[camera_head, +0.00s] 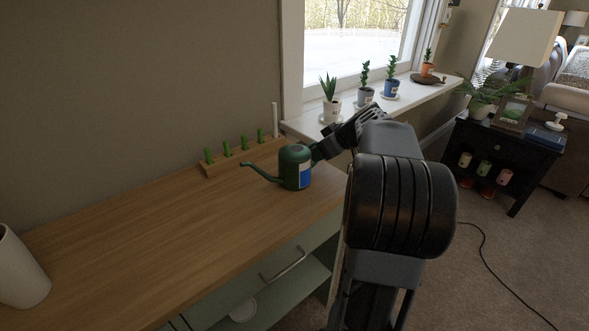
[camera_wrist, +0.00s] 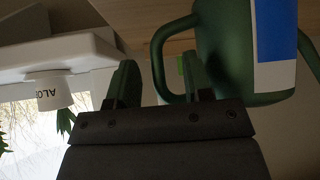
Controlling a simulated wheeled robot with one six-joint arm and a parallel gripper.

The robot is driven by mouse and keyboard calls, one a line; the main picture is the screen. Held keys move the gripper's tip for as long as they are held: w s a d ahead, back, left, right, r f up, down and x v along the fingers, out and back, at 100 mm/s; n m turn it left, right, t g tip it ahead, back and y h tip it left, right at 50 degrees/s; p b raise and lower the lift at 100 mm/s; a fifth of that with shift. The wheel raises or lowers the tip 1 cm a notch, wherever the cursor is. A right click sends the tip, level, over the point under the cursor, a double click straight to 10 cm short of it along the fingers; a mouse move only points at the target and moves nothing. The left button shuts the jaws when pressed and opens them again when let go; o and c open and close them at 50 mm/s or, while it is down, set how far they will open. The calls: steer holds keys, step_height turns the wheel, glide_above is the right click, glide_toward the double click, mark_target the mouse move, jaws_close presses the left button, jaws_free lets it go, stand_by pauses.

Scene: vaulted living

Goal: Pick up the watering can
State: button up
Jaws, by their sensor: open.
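The green watering can (camera_head: 292,160) stands upright on the wooden counter top (camera_head: 190,225), with its spout to the left and a blue and white label on its body. It also shows in the wrist view (camera_wrist: 222,45), upside down, with its loop handle on the left. My gripper (camera_wrist: 160,65) is open, with one finger on each side of the handle in that view. Whether either finger touches the handle I cannot tell. In the head view my gripper (camera_head: 319,152) is at the can's right side, and my arm partly hides the handle.
A wooden peg rack (camera_head: 240,158) with green pegs stands behind the can against the wall. A windowsill (camera_head: 400,100) with several potted plants is behind my gripper. A white vase (camera_head: 18,270) stands at the counter's left end. The counter between is clear.

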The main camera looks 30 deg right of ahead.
steer(key=shift+w+a+f, duration=0.15)
steer(key=shift+w+f, duration=0.2)
steer(key=shift+c, duration=0.3)
jaws_close()
